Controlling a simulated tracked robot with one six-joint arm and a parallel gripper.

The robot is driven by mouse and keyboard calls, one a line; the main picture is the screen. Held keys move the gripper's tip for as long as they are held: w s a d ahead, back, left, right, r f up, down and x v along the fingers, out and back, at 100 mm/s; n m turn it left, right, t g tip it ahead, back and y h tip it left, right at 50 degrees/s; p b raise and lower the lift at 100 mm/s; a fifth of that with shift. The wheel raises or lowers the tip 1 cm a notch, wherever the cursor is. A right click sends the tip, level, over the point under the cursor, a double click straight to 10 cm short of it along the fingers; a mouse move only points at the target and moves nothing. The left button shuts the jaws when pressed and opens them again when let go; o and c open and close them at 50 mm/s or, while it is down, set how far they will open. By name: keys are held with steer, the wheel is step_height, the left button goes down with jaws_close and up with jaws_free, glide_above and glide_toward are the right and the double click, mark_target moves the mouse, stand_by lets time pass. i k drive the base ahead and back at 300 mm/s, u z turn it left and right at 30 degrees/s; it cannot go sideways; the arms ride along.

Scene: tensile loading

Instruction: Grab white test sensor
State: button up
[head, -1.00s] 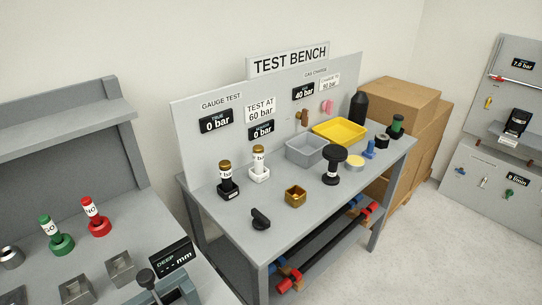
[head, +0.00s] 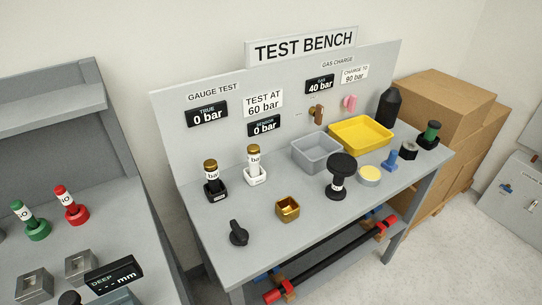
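The white test sensor (head: 254,163) stands upright on the test bench (head: 244,206). It has a white body with dark lettering, a brass-coloured top and a white square base. A similar sensor with a black base (head: 213,180) stands just to its left. My gripper is not in view.
A brass square block (head: 288,208) and a black knob (head: 238,233) lie in front. A grey tray (head: 317,152), a yellow tray (head: 361,134) and a black-topped upright part (head: 341,176) stand to the right. The back panel (head: 180,126) rises behind the sensors.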

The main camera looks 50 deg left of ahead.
mark_target(253, 150)
steer(key=i, duration=2.25)
steer(key=u, duration=3)
